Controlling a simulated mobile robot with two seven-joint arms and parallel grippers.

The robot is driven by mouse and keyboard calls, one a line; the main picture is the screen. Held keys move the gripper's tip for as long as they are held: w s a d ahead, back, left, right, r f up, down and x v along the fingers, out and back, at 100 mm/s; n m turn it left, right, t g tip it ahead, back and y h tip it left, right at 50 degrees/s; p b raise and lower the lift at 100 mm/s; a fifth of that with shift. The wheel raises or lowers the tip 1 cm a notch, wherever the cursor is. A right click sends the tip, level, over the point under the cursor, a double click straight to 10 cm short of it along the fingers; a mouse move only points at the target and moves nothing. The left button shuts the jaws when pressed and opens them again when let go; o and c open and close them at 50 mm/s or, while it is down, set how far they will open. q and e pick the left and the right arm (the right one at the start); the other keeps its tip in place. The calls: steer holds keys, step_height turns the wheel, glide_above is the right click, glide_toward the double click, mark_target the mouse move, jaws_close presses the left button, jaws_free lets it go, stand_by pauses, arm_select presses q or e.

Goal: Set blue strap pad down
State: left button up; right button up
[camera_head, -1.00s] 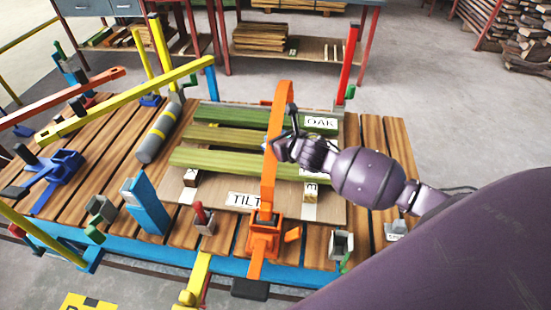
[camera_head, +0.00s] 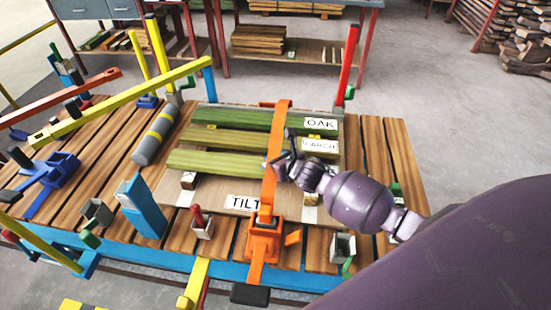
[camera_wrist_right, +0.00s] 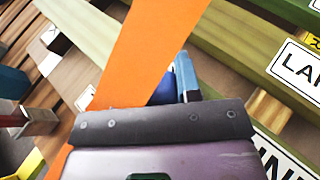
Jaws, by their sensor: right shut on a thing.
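My right gripper (camera_head: 277,168) is low over the middle of the stack, beside the orange strap (camera_head: 276,140), and is shut on the blue strap pad. The pad is hidden by the gripper in the head view; in the right wrist view a small blue part of it (camera_wrist_right: 163,92) shows beside the orange strap (camera_wrist_right: 150,45). The strap runs from the orange buckle (camera_head: 263,240) up across the green boards (camera_head: 220,163). I cannot tell whether the pad touches a board. My left gripper is not in view.
Labels OAK (camera_head: 320,124) and LARCH (camera_head: 320,145) lie at the right of the boards, and TILT (camera_head: 243,202) in front.

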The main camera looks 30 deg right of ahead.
steer(key=shift+f, duration=0.15)
steer(key=o, duration=0.8)
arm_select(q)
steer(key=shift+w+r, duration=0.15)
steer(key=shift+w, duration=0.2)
arm_select(e)
steer(key=shift+o, duration=0.6)
steer(key=shift+s+r, duration=0.1)
steer(key=shift+r, duration=0.15)
arm_select(q)
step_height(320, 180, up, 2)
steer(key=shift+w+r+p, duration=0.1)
steer(key=shift+p, duration=0.85)
arm_select(e)
steer(key=v, duration=1.1)
steer(key=shift+s, duration=0.35)
